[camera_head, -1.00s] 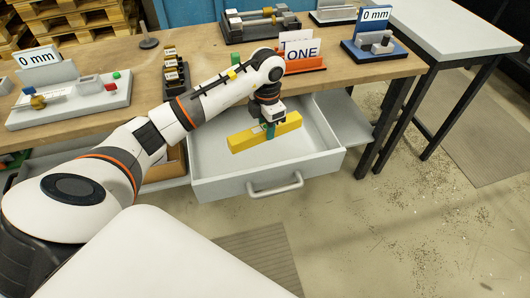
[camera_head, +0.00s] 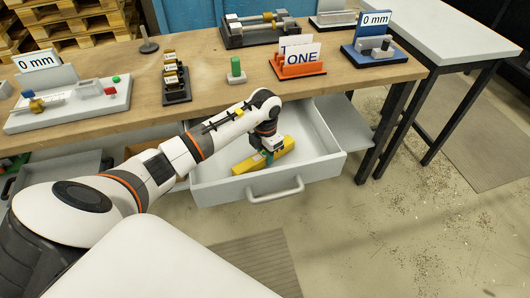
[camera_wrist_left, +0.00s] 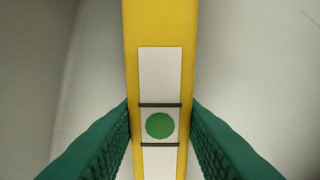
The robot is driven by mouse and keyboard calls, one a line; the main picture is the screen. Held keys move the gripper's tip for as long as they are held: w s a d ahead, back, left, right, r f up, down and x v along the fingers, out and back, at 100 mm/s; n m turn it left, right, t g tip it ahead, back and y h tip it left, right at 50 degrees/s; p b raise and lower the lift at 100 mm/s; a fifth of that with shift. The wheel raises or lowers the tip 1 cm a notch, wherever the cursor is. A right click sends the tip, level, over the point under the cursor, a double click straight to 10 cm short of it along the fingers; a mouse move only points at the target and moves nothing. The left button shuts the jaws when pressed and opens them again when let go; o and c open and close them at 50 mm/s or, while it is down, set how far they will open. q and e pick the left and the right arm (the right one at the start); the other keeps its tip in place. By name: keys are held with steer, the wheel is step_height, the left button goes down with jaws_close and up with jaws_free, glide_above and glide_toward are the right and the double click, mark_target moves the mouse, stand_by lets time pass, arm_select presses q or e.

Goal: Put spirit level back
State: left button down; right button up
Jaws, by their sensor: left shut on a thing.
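The yellow spirit level (camera_head: 284,146) is low inside the open grey drawer (camera_head: 318,170), lying aslant. In the left wrist view the spirit level (camera_wrist_left: 160,25) shows a white label and a green round vial. My left gripper (camera_head: 268,153) reaches down into the drawer from above, shut on the middle of the spirit level. In the left wrist view its green fingers (camera_wrist_left: 160,125) press on both sides of the level beside the vial. I cannot tell whether the level rests on the drawer floor. My right gripper is not in view.
The wooden bench top (camera_head: 205,70) is above the drawer. It carries a black block rack (camera_head: 176,85), a green block (camera_head: 235,68), an orange card holder (camera_head: 298,70) and a blue "0 mm" stand (camera_head: 375,50). The drawer's right part is empty.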

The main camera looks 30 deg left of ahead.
mark_target(265, 153)
arm_select(q)
steer(key=c, duration=1)
jaws_free()
step_height(265, 153, up, 12)
steer(key=shift+r, duration=0.1)
